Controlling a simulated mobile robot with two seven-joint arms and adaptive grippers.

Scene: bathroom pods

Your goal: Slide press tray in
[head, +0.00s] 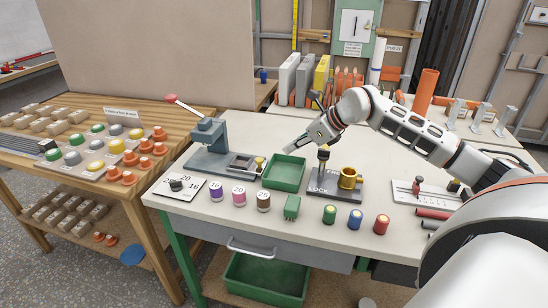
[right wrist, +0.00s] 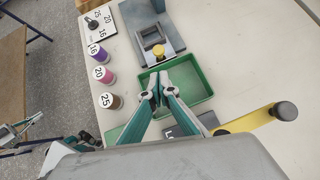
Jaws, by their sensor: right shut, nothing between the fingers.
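The grey press (head: 210,140), with a red-knobbed lever, stands on the workbench. Its press tray (head: 241,163) sticks out to the right on the base, with a yellow knob (head: 259,161) at its outer end. In the right wrist view the tray (right wrist: 150,37) and the yellow knob (right wrist: 158,50) lie beyond the fingertips. My right gripper (head: 291,148) is shut and empty. It hovers near the green bin, to the right of the knob and apart from it. In the right wrist view its closed fingers (right wrist: 158,92) show over the bin.
The open green bin (head: 285,173) sits just right of the press. A lock fixture (head: 336,187) with a brass cup stands right of it.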

